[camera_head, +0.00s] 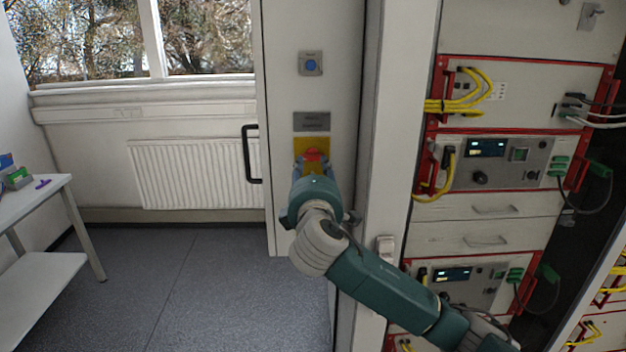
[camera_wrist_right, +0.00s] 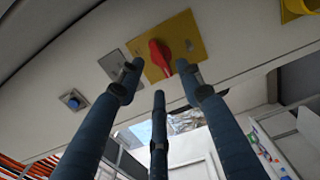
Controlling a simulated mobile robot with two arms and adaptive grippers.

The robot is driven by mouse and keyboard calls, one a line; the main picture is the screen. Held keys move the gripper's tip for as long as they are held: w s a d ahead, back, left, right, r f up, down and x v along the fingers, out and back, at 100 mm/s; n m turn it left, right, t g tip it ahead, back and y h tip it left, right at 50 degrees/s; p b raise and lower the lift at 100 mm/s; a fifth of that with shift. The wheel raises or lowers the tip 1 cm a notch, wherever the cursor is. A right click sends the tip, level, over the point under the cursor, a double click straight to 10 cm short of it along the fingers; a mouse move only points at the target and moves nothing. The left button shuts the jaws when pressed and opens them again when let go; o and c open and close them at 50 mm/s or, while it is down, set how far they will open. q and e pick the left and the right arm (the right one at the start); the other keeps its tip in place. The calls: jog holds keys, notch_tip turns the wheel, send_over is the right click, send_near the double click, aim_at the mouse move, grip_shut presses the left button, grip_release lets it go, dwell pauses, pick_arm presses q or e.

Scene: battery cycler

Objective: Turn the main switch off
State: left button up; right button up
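The main switch is a red rotary handle (camera_head: 313,155) on a yellow plate (camera_head: 325,144), on the narrow white cabinet panel. In the right wrist view the red handle (camera_wrist_right: 161,57) stands out from the yellow plate (camera_wrist_right: 190,35). My right gripper (camera_head: 304,168) is right in front of the switch and hides the lower part of its plate. My left gripper is not in view.
A blue button (camera_head: 310,64) and a grey label plate (camera_head: 312,121) sit above the switch. A black door handle (camera_head: 251,154) is to its left. A rack with yellow cables (camera_head: 470,95) stands right. A white table (camera_head: 35,198) is far left; the floor between is clear.

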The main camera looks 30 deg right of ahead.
jog(key=v, duration=0.6)
dwell(0.3)
